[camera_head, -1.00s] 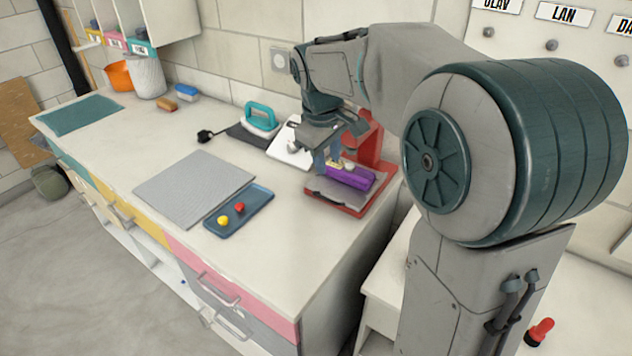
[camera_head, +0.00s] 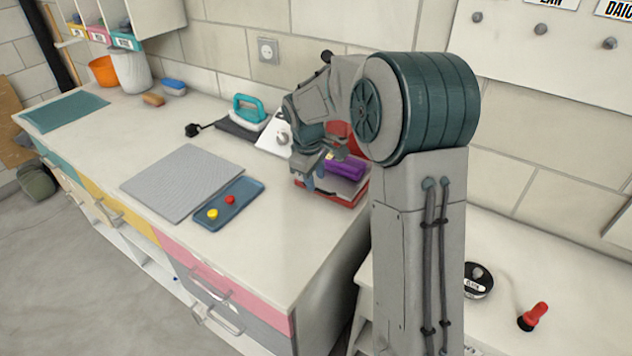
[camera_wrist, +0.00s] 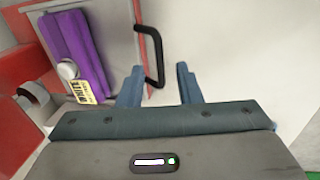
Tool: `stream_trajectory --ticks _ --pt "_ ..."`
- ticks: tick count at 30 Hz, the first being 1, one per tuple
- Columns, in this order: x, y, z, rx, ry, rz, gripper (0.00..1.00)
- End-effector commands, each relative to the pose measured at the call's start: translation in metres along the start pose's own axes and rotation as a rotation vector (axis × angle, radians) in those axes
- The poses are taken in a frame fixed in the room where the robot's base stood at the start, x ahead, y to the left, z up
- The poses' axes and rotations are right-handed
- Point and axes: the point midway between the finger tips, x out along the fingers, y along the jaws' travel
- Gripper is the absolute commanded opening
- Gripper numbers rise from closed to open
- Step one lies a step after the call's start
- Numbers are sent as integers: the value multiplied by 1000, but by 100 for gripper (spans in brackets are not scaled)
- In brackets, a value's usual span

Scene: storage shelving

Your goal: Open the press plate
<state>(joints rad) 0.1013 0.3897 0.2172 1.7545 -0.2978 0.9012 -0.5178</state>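The press has a red base (camera_head: 346,199) near the right end of the counter, with a grey plate (camera_wrist: 105,28) on it. A purple block (camera_head: 346,168) lies on the plate; it also shows in the wrist view (camera_wrist: 70,42), with a white knob (camera_wrist: 68,69) and a tag (camera_wrist: 84,92). A black handle (camera_wrist: 157,50) sticks out from the plate's edge. My gripper (camera_head: 318,176) is at the front left side of the press. In the wrist view my gripper (camera_wrist: 159,72) has its fingers apart, with the handle's lower bend appearing between their tips. Contact cannot be told.
A blue tray (camera_head: 224,216) with a yellow and a red button piece and a grey mat (camera_head: 170,183) lie left of the press. A teal-handled iron (camera_head: 250,110) and a white board stand behind. A wall socket (camera_head: 268,50) is above. The counter's front is clear.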

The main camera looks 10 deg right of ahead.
Motion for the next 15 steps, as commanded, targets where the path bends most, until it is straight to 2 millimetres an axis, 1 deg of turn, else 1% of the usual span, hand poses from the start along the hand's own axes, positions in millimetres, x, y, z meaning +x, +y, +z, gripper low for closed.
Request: stream_trajectory --ticks 1,3,6,9,15 --pt "7 0 0 0 -2 -2 32" --pt "16 0 0 0 -2 0 32" --pt "23 0 0 1 -1 1 32" --pt "26 0 0 1 0 1 32" --pt "27 0 0 1 0 1 32"
